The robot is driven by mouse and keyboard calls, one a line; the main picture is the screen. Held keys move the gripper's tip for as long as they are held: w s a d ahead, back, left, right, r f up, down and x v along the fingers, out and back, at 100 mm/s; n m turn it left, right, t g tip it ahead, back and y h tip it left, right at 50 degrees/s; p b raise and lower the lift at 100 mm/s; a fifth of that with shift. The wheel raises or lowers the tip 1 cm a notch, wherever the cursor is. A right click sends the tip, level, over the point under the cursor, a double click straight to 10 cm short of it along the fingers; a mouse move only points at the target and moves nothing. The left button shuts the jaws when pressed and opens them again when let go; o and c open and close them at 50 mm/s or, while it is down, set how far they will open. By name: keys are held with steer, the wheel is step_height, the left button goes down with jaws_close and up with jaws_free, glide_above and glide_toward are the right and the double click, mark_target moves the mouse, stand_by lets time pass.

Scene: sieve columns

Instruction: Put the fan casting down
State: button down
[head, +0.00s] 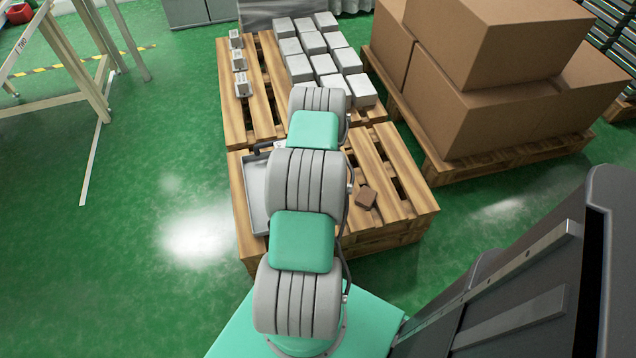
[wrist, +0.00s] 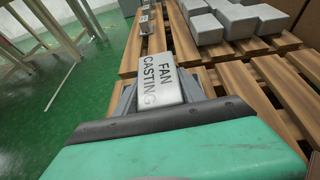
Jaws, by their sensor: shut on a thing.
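The fan casting (wrist: 160,78) is a pale grey block with dark "FAN CASTING" lettering, seen in the wrist view. My gripper (wrist: 158,98) is shut on it, with grey fingers at its sides. Wooden pallet slats show around and beyond it; I cannot tell whether its underside touches anything.
The far pallet (head: 262,82) carries several pale blocks (head: 322,64) at right and three small labelled pieces (head: 240,84) at left. Large cardboard boxes (head: 490,105) stand at right.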

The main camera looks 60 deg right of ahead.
steer(key=shift+m+g, duration=0.3)
steer(key=s+d+f+b, duration=0.2)
steer(key=s+d+f, duration=0.3)
steer(key=s+d+f+b, duration=0.3)
steer(key=s+d+f, duration=0.2)
steer(key=s+f, duration=0.1)
steer(key=shift+s+d+f, duration=0.15)
steer(key=shift+s+d, duration=0.15)
steer(key=shift+d, duration=0.1)
steer(key=shift+f+b, duration=0.3)
steer(key=shift+f, duration=0.55)
steer(key=shift+w+f, duration=0.1)
steer(key=shift+f, duration=0.2)
steer(key=shift+f, duration=0.15)
steer(key=c, duration=0.7)
jaws_free()
steer(key=shift+a, duration=0.15)
